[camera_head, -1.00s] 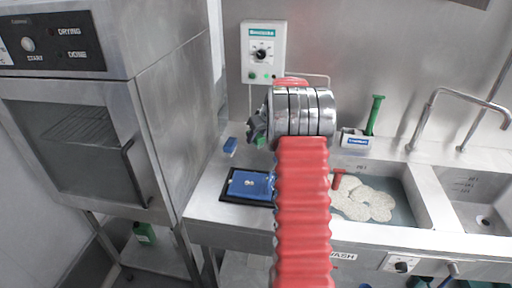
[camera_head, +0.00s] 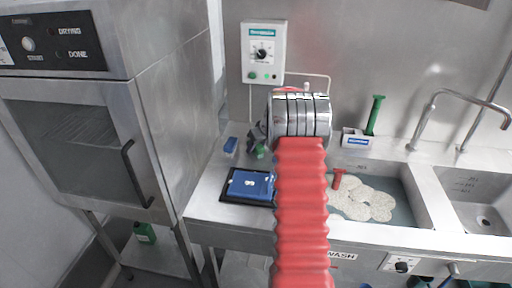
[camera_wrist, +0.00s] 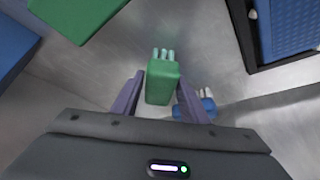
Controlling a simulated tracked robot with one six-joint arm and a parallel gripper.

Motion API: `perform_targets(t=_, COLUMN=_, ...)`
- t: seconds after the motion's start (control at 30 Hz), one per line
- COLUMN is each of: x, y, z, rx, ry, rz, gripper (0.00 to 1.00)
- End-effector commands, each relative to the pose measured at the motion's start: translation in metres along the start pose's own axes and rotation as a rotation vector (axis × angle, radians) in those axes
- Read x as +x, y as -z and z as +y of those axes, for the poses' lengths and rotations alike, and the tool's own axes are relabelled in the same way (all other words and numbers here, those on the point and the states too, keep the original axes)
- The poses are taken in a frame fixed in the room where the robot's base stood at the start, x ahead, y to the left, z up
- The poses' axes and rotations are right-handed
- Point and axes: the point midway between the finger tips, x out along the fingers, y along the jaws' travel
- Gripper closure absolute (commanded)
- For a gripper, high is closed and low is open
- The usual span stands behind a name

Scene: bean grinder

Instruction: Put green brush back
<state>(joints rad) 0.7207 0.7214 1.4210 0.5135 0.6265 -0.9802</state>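The green brush (camera_wrist: 162,84), a small green block with pale bristles at one end, sits between the two fingers of my gripper (camera_wrist: 160,88) in the wrist view. The fingers close in on its sides, and the gripper appears shut on it. In the head view my gripper (camera_head: 255,142) is low over the counter left of the sink, partly hidden by my wrist. A bit of the green brush (camera_head: 260,152) shows beneath it.
A blue item with white tips (camera_wrist: 197,105) lies beside the right finger. A black tray holds a blue pad (camera_head: 250,184). A small blue block (camera_head: 230,145) stands near the dryer (camera_head: 100,120). A white holder (camera_head: 355,139), a green-handled tool (camera_head: 374,115) and the sink (camera_head: 405,212) are right.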

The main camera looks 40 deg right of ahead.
Motion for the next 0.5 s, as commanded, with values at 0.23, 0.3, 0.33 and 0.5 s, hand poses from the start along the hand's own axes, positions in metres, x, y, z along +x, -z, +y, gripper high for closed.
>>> perform_targets(t=0.23, x=-0.0003, y=0.0001, z=0.0002, rx=0.000, ry=0.000, rz=0.000, gripper=0.49)
perform_targets(t=0.3, x=-0.0003, y=0.0000, z=0.0002, rx=0.000, ry=0.000, rz=0.000, gripper=0.49)
perform_targets(t=0.33, x=-0.0004, y=0.0001, z=0.0002, rx=0.000, ry=0.000, rz=0.000, gripper=0.49)
perform_targets(t=0.5, x=-0.0044, y=0.0013, z=0.0004, rx=0.000, ry=-0.001, rz=0.000, gripper=0.49)
